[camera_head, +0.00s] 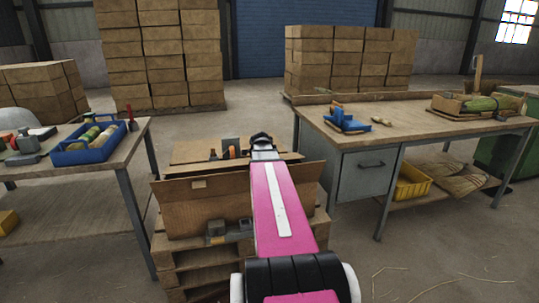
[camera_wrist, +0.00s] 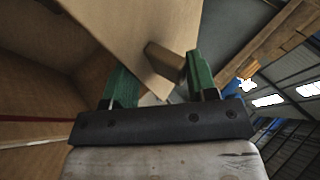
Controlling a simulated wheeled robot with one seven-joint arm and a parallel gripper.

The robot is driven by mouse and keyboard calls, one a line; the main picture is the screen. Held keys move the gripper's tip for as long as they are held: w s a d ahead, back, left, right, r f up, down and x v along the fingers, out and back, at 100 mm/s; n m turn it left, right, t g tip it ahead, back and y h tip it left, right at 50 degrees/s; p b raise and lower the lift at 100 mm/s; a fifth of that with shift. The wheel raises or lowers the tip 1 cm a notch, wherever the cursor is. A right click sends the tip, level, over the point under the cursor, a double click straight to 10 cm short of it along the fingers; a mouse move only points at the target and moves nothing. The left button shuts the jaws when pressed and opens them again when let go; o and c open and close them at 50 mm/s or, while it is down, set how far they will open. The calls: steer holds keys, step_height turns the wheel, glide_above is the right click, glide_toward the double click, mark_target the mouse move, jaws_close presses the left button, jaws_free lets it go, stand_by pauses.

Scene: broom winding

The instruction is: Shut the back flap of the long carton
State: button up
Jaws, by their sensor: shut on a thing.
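The long carton (camera_head: 235,196) stands on stacked pallets in the middle of the head view. A brown panel behind, which looks like the back flap (camera_head: 192,151), lies beyond the opening, partly hidden by my arm. My arm reaches over the carton, and its dark wrist is at the back side. In the wrist view my gripper (camera_wrist: 154,78) has green fingers on either side of a cardboard flap (camera_wrist: 128,32), shut on it. The fingertips' contact is partly hidden.
A right workbench (camera_head: 405,118) holds a blue tool and a carton. Grey items (camera_head: 228,231) sit on the pallet's front. Stacked boxes (camera_head: 160,60) stand behind; open floor lies front right.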

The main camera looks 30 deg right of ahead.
steer(key=shift+s+f, duration=0.15)
steer(key=shift+f, duration=0.1)
stand_by(0.3)
steer(key=o, duration=1)
steer(key=v, duration=1.1)
steer(key=shift+a, duration=0.1)
